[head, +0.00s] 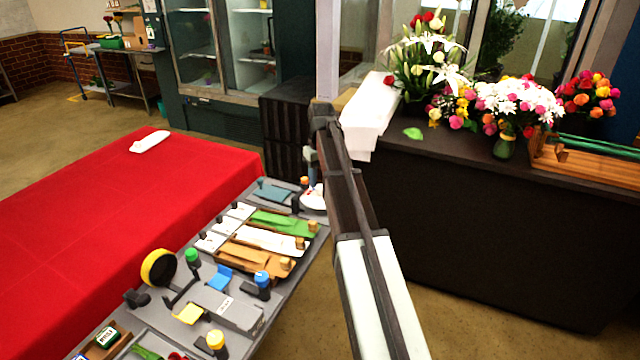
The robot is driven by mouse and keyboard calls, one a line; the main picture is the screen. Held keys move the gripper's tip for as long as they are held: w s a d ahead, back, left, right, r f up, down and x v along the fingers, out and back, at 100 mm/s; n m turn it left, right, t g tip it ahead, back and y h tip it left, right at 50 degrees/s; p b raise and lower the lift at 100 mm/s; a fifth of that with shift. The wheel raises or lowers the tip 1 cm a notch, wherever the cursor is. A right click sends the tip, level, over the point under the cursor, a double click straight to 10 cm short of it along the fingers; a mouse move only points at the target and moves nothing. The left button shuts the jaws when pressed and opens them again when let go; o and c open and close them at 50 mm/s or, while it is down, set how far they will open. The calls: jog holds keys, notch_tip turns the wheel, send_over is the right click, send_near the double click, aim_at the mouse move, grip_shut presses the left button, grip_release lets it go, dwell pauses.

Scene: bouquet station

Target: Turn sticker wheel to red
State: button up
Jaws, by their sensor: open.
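A white round disc (314,199) with a small red mark lies at the far right corner of the grey work board (262,318); it looks like the sticker wheel. Its markings are too small to read, and my arm partly hides its right side. My gripper (311,166) hangs just above and behind the disc, with its jaws open and nothing seen between them. I cannot tell whether the fingertips touch the disc.
The board holds coloured strips (272,224), a yellow tape ring (158,267) and several knobs. A red-covered table (90,215) lies left. A dark counter (480,235) with bouquets (515,103) and a white paper stack (368,112) stands right.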

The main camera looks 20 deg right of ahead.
aim_at(321, 187)
notch_tip(321, 187, up, 11)
dwell(0.4)
jog(key=shift+d, duration=0.1)
jog(key=s+d+f+m, duration=0.2)
jog(key=s+d+f, duration=0.4)
jog(key=d+f, duration=0.35)
jog(key=s+d+f+m, duration=0.2)
jog(key=s+d+f, duration=0.5)
jog(key=f, duration=0.4)
jog(key=s+a+f+g, duration=0.1)
jog(key=s+a+f, duration=0.45)
jog(key=f, duration=0.45)
jog(key=s+a+f+n+g, duration=0.15)
jog(key=s+a+f, duration=0.25)
jog(key=a+f, duration=0.45)
jog(key=s+a+f+m+g, duration=0.1)
jog(key=s+a+f, duration=0.3)
jog(key=f, duration=0.7)
jog(key=s+a+f+g, duration=0.1)
jog(key=s+a+f, duration=0.3)
jog(key=s, duration=0.5)
jog(key=s+a+f+n+g, duration=0.1)
jog(key=s+a+f, duration=0.3)
jog(key=s, duration=0.5)
jog(key=s+a+f+g, duration=0.1)
jog(key=s+a+f, duration=0.3)
jog(key=s, duration=0.6)
jog(key=shift+f+n, duration=0.35)
jog(key=shift+f, duration=0.45)
